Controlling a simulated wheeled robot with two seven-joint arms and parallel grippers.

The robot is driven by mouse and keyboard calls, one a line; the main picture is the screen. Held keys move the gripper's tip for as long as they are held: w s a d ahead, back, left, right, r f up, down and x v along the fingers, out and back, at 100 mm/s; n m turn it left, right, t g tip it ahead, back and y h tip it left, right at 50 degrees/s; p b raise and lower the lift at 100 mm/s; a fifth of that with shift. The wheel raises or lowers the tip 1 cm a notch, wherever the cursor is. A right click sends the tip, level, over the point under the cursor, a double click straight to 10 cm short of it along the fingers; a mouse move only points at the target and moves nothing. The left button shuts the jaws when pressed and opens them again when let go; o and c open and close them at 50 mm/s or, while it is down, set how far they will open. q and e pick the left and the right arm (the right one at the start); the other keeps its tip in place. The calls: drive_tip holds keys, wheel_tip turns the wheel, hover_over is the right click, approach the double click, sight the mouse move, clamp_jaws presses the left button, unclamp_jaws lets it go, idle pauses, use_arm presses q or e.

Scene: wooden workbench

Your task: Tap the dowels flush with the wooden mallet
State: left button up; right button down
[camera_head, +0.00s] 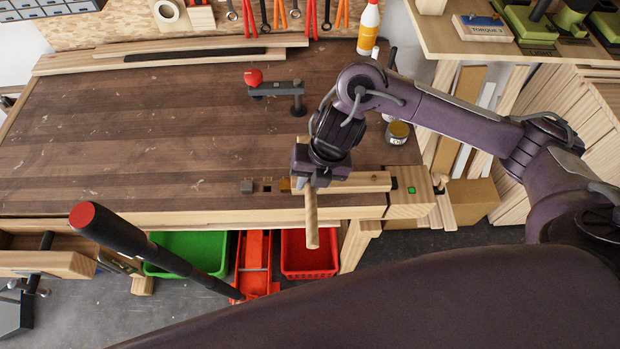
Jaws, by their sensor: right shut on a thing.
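My right gripper (312,183) is at the front edge of the workbench (190,150), shut on a pale wooden handle (312,222). I take this to be the mallet's handle; it points toward me, past the bench edge. No mallet head can be made out; the gripper and wrist cover that spot. A light wooden block (365,182) lies along the front edge, just right of and partly behind the gripper. The dowels cannot be made out. My left gripper is not in view.
A black clamp-like tool with a red knob (254,77) stands at the back. A small jar (397,132) is right of my wrist. A red-tipped black bar (130,240) rises at front left. The bench's left-middle is clear.

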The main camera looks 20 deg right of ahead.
wheel_tip(320, 180, down, 5)
drive_tip(key=b, duration=0.4)
wheel_tip(320, 180, up, 5)
drive_tip(key=p, duration=0.4)
drive_tip(key=shift+f, duration=0.2)
drive_tip(key=shift+f, duration=0.1)
